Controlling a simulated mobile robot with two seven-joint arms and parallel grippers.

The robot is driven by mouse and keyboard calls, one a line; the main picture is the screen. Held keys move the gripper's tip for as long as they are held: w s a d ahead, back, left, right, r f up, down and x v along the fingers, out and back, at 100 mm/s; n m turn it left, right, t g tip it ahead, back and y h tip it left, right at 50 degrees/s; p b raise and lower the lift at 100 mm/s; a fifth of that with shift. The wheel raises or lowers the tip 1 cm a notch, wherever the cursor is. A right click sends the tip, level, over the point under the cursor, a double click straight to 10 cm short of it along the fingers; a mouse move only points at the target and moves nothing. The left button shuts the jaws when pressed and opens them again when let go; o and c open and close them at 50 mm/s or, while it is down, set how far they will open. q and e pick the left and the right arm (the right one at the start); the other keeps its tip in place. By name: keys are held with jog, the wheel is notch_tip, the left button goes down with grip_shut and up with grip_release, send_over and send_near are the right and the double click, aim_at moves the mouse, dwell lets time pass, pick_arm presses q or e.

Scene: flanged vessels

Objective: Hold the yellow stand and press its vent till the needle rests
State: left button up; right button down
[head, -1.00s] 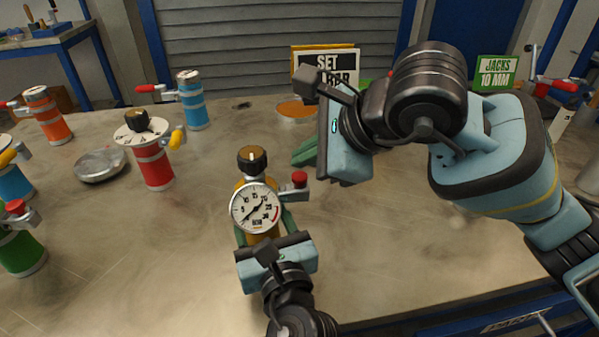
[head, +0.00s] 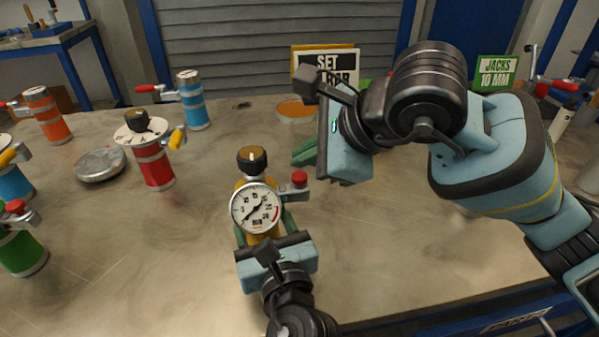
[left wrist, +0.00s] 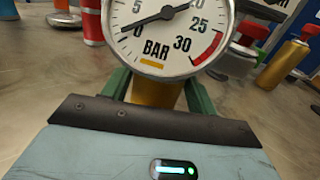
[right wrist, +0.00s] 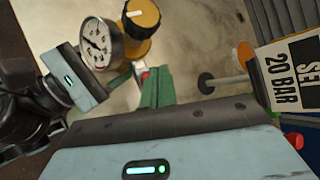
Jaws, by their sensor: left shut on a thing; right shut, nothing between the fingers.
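The yellow stand (head: 243,190) is upright on the bench, with a round white gauge (head: 257,208) in front and a black knob with a yellow top (head: 252,160) above. The needle points to the lower left, at the low end of the scale, also in the left wrist view (left wrist: 155,17). The red vent button (head: 299,179) sits on the stand's right side. My left gripper (head: 264,232) is shut around the stand's body below the gauge. My right gripper (head: 296,158) is shut and empty, apart from the vent in the head view; in the right wrist view its fingertips (right wrist: 151,72) partly hide the vent.
Red (head: 155,165), orange (head: 47,115), blue (head: 192,100) and green (head: 20,245) vessels stand at left beside a metal disc (head: 100,164). A sign reading SET 20 BAR (right wrist: 290,75) and an orange-topped disc (head: 296,110) are behind. The front bench is clear.

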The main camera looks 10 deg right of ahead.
aim_at(306, 177)
jog(key=shift+f, duration=0.25)
dwell(0.7)
jog(key=shift+f, duration=0.2)
jog(key=shift+f, duration=0.55)
dwell(2.5)
jog(key=shift+r, duration=1)
jog(key=shift+r, duration=2.5)
